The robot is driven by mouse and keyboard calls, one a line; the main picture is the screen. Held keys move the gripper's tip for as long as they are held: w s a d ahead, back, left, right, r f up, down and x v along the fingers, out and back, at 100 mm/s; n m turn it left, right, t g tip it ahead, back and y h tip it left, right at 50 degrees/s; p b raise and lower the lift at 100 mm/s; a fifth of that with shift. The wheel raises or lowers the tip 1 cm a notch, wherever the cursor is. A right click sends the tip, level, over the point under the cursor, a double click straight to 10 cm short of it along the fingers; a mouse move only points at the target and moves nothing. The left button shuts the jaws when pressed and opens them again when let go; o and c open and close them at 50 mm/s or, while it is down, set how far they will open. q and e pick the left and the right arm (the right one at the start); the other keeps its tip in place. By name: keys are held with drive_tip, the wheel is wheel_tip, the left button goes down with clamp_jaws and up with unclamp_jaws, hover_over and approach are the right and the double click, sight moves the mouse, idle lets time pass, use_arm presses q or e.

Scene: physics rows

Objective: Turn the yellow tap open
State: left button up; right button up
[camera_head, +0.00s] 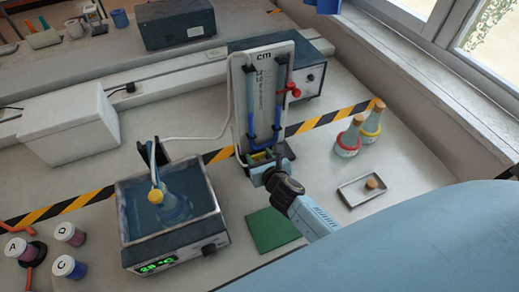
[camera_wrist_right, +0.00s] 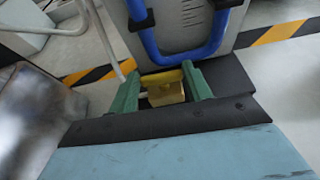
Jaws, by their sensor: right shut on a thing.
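The yellow tap (camera_wrist_right: 165,92) sits at the foot of the manometer board (camera_head: 240,100), below the blue U-shaped tube (camera_wrist_right: 180,55). In the head view the tap (camera_head: 262,157) is partly hidden by my right gripper (camera_head: 268,168). In the right wrist view the green fingers of my right gripper (camera_wrist_right: 162,90) stand on both sides of the tap and are shut on it. A yellow bar lies across the top of the tap, between the fingertips. How far the tap is turned I cannot tell. My left gripper is not in view.
A water bath (camera_head: 175,245) with a yellow-capped flask stands left of the board. A red tap (camera_head: 291,91) is on the board's right side. Two flasks (camera_head: 348,138) and a small metal tray (camera_head: 352,194) are to the right. A green mat (camera_head: 268,229) lies in front.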

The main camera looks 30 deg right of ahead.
drive_tip(key=shift+n+y, duration=0.3)
drive_tip(key=shift+y, duration=0.1)
drive_tip(key=o, duration=1)
drive_tip(key=p+v, duration=0.2)
drive_tip(key=v, duration=1.1)
drive_tip(key=shift+s, duration=0.15)
